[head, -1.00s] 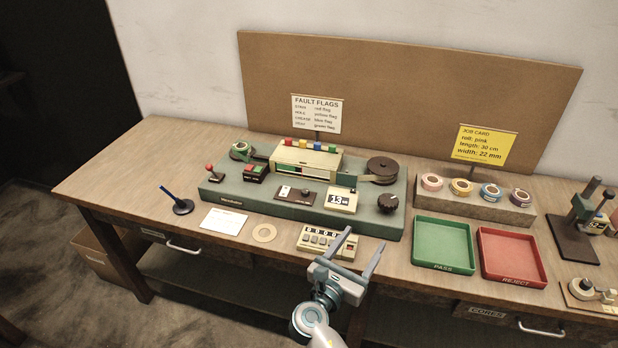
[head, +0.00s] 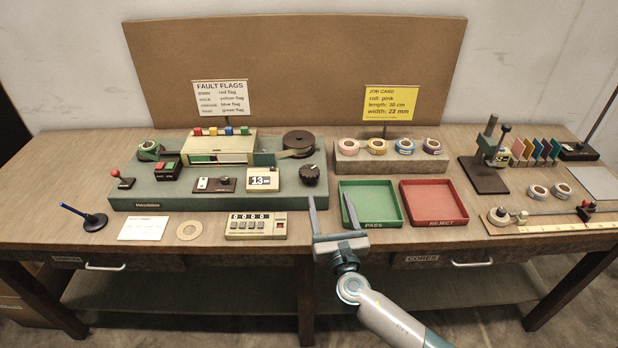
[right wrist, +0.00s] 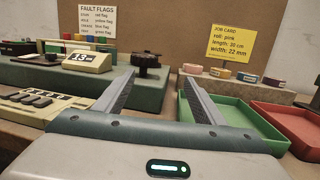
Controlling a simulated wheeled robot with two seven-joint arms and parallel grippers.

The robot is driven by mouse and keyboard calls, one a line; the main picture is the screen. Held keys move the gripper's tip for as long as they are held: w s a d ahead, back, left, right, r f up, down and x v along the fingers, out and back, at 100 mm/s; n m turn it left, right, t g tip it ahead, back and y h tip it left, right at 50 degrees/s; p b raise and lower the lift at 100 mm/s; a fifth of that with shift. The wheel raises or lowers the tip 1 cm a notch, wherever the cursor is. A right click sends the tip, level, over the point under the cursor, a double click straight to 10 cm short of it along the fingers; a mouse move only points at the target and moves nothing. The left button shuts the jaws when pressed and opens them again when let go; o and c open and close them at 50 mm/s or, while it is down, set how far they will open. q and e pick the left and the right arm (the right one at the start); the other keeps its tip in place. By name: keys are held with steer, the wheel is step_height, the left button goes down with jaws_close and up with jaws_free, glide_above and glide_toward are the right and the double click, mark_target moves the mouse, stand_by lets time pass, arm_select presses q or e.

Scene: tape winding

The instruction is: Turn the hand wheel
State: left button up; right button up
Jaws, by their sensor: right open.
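The hand wheel (head: 310,174) is a dark round knob at the right end of the green-grey winding machine (head: 135,203). In the right wrist view the hand wheel (right wrist: 147,62) stands upright on the machine, just beyond the left fingertip. My right gripper (head: 331,200) is open and empty, with its fingers pointing toward the back of the bench. It is in front of the hand wheel and slightly to its right, apart from it. In the right wrist view my right gripper (right wrist: 159,78) has nothing between its fingers. My left gripper is not in view.
A beige counter box (head: 256,226) lies left of my right gripper. The green PASS tray (head: 372,221) is close on its right, with the red REJECT tray (head: 435,220) beyond. Tape rolls sit on a block (head: 390,165) behind the trays. A small display (head: 263,180) stands left of the wheel.

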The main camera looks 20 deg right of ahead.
mark_target(317, 177)
steer(key=d+n+y, duration=0.1)
steer(key=y, duration=0.1)
steer(key=d+n+y+b, duration=0.1)
steer(key=d+y, duration=0.1)
steer(key=d+n+y+b, duration=0.1)
steer(key=shift+s+d+r+n+y, duration=0.15)
steer(key=shift+s+r+n+y, duration=0.15)
steer(key=shift+s+y, duration=0.1)
steer(key=s+n+g+y, duration=0.1)
steer(key=d+r+n+g+y+b, duration=0.1)
steer(key=y, duration=0.1)
steer(key=s+n+g+y, duration=0.1)
steer(key=shift+s+d+r+y+b, duration=0.2)
steer(key=shift+s+d+y+b, duration=0.1)
steer(key=shift+s, duration=0.05)
steer(key=shift+s+r+n+y, duration=0.15)
steer(key=shift+s+n+y, duration=0.1)
steer(key=shift+n+y, duration=0.05)
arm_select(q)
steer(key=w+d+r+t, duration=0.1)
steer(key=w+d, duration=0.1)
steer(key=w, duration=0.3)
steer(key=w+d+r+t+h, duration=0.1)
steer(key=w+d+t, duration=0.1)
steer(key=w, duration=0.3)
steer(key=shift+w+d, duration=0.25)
